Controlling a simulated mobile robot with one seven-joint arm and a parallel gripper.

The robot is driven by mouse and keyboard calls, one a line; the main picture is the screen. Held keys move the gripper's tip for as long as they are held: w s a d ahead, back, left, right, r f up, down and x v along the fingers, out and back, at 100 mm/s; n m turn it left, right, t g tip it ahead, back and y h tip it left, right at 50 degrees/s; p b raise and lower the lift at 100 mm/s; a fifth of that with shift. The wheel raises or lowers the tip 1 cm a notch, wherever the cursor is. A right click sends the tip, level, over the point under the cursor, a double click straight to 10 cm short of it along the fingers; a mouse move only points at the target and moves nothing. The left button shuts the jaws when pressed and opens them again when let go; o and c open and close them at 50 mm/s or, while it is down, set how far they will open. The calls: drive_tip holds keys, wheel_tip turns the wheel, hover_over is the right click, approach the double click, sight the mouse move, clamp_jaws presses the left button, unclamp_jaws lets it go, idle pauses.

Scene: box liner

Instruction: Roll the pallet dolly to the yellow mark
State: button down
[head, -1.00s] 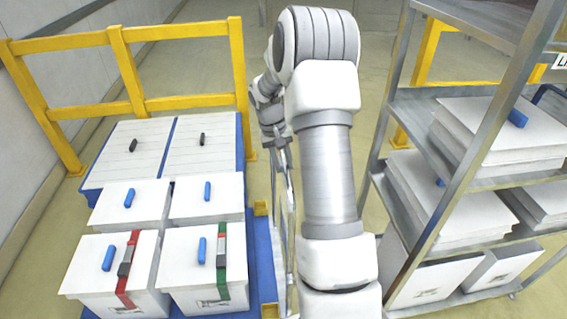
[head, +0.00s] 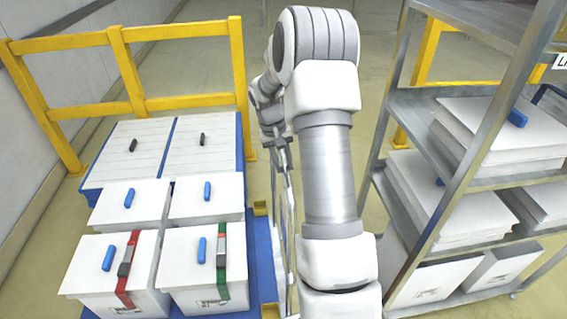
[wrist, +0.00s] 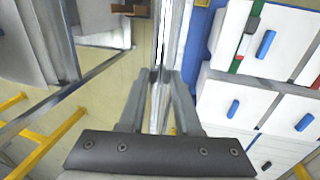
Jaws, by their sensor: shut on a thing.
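The pallet dolly is seen as a blue base (head: 259,262) at the left of the head view, loaded with white lidded boxes. A grey metal handle frame (head: 291,215) stands upright along its right side; its join to the base is not clear. The rail also shows in the wrist view (wrist: 160,50). My gripper (head: 283,145) is at the top of this frame, partly behind my arm. In the wrist view its fingers (wrist: 159,78) are closed around the rail. I cannot make out a yellow mark on the floor for certain; small yellow brackets (head: 261,208) sit beside the base.
A yellow guard rail (head: 125,70) stands behind the boxes, near the left wall. A metal shelf rack (head: 393,190) with white boxes stands close on the right. Open floor (head: 365,40) shows beyond my arm.

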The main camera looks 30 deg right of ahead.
drive_tip(key=shift+s+d, duration=0.25)
drive_tip(key=shift+d, duration=0.25)
drive_tip(key=shift+s+d, duration=0.2)
drive_tip(key=shift+d, duration=0.25)
drive_tip(key=c, duration=0.6)
unclamp_jaws()
drive_tip(key=shift+s+d, duration=0.1)
drive_tip(key=shift+d, duration=0.05)
drive_tip(key=a+r, duration=0.1)
drive_tip(key=r, duration=0.4)
drive_tip(key=w+a+r, duration=0.1)
drive_tip(key=r, duration=0.5)
drive_tip(key=a+r, duration=0.1)
drive_tip(key=r, duration=0.5)
drive_tip(key=shift+w+a+r+p, duration=0.1)
drive_tip(key=shift+w+a+p, duration=0.1)
drive_tip(key=shift+w+p, duration=0.15)
